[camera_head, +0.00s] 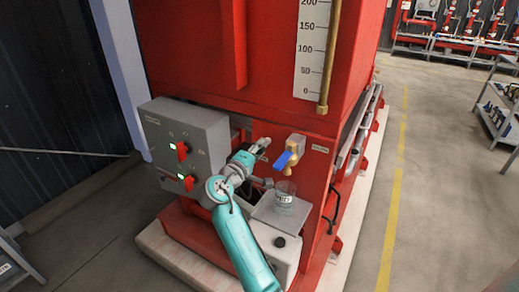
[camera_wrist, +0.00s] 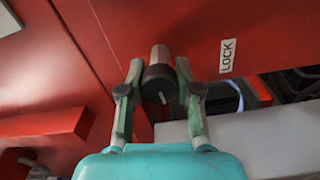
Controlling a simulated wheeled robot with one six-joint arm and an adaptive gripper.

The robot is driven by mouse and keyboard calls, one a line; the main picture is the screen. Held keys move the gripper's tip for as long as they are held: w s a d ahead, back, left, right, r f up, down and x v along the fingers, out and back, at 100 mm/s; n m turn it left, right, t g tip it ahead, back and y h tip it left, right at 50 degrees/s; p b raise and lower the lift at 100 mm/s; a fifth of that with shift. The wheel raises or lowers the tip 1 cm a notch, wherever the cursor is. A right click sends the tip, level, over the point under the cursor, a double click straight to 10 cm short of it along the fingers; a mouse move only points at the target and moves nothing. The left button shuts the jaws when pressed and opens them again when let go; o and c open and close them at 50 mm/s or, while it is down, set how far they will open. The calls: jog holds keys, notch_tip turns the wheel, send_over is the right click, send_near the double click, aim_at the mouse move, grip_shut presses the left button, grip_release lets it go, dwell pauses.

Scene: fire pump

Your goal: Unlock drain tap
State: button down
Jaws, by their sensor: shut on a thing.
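My gripper (camera_wrist: 160,68) is shut on a dark round knob (camera_wrist: 158,84) with a white mark and a paler grey stem, one finger on each side. The knob is at a red panel, left of a white LOCK label (camera_wrist: 227,55). In the head view my gripper (camera_head: 262,146) is at the red tank's lower front, and the knob is too small to make out. The brass drain tap (camera_head: 295,147) with its blue handle (camera_head: 284,160) is just right of my gripper, apart from it.
A clear beaker (camera_head: 285,197) stands on a grey ledge below the tap. A grey control box (camera_head: 182,145) with two red switches is to the left. A gauge scale (camera_head: 312,50) and brass pipe (camera_head: 330,60) are above. Open floor (camera_head: 430,200) lies right.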

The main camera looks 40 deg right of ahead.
jog(key=shift+n, duration=0.6)
jog(key=c, duration=0.8)
grip_release()
jog(key=v, duration=1.2)
